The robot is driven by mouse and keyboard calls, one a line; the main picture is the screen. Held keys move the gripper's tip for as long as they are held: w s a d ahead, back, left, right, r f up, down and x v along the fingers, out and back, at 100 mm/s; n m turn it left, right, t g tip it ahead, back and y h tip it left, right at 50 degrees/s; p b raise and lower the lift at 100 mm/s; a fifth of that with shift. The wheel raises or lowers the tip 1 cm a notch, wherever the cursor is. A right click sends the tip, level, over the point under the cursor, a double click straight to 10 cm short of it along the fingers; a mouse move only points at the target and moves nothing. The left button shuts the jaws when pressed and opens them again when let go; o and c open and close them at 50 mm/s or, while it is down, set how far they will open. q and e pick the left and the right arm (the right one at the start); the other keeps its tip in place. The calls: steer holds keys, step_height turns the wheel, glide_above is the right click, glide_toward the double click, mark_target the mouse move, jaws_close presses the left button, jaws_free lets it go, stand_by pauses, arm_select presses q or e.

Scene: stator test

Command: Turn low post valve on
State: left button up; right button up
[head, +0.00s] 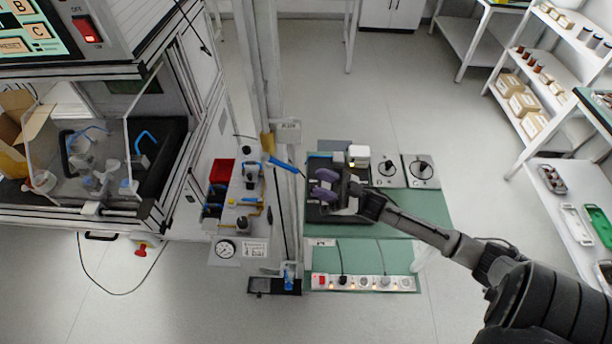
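My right gripper (324,184) reaches in from the right, over the green bench. Its two purple finger pads are apart, with no object visible between them. The upright post (290,215) stands just left of the gripper. A blue lever (284,166) slants across the post, a short way up and left of the fingers. Another blue part (289,275) shows at the foot of the post. I cannot tell which of the two is the low post valve, or its on or off position. My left gripper is not in view.
A panel with a gauge (226,249) and yellow-blue fittings stands left of the post. The green bench (425,205) holds dial boxes (421,171) and a dark block under the gripper. A lit power strip (363,283) lies in front. A glazed cabinet stands left; shelves stand right.

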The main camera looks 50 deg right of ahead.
steer(key=v, duration=0.5)
steer(key=shift+s+d+f+b, duration=0.1)
steer(key=shift+s+f+b, duration=0.05)
steer(key=shift+b, duration=0.15)
steer(key=shift+c, duration=0.4)
